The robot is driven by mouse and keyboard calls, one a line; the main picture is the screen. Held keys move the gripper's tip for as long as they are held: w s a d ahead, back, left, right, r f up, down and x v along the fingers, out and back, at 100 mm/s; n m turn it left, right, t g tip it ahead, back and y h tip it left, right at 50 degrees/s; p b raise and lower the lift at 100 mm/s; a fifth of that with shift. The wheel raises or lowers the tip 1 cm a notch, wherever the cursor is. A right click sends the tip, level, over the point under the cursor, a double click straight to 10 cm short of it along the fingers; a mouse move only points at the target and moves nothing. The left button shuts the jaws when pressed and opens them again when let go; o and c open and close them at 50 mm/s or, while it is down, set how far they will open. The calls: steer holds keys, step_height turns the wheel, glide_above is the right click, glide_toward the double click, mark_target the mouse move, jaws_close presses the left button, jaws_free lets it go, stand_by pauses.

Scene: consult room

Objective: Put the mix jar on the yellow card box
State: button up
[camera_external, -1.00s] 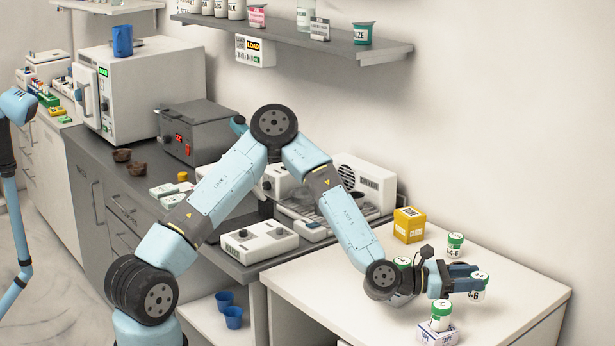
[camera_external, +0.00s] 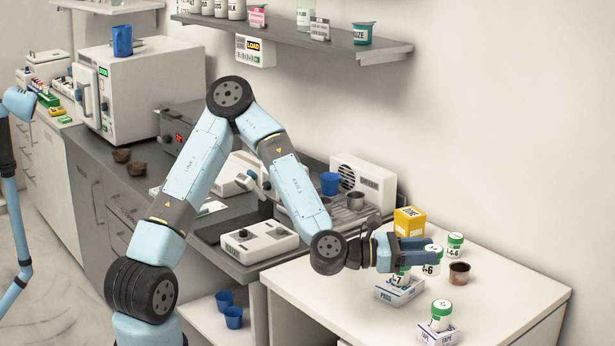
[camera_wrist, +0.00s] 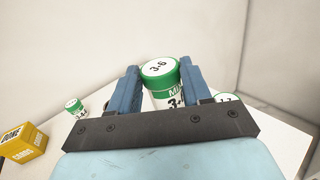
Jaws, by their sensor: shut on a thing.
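The mix jar (camera_external: 432,268), white with a green lid, is held between the fingers of my gripper (camera_external: 428,250). In the wrist view the jar (camera_wrist: 163,82) stands between the two blue fingers, its lid marked 3-6 and the start of "MIX" on its side. My gripper is shut on it, above the table. The yellow card box (camera_external: 409,226) stands on the table behind and left of the held jar; it also shows at the lower left of the wrist view (camera_wrist: 20,144). Its top looks bare in the external view.
Another green-lidded jar (camera_external: 455,242) stands right of the yellow box. A brown cup (camera_external: 459,275) is near it. Two more green-lidded jars (camera_external: 440,320) are on or at small white boxes (camera_external: 398,293) toward the front. The right of the white table (camera_external: 520,290) is clear.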

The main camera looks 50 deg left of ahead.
steer(key=w+a+r+n+t+y, duration=0.1)
steer(key=w+a+r+n+y, duration=0.2)
steer(key=a, duration=0.7)
steer(key=w+a+r+n+t+y, duration=0.15)
steer(key=w+a+y, duration=0.25)
steer(key=a, duration=0.7)
steer(key=w+a+r+n+t+y, duration=0.1)
steer(key=w+a+r+n+y, duration=0.25)
steer(key=a, duration=0.65)
glide_above(409, 221)
steer(key=s+a, duration=0.2)
steer(key=a, duration=0.1)
step_height(409, 221, down, 10)
steer(key=shift+w+f+m, duration=0.1)
steer(key=shift+f+m, duration=0.2)
steer(key=shift+f, duration=1.15)
steer(key=o, duration=1.1)
steer(key=shift+c, duration=0.2)
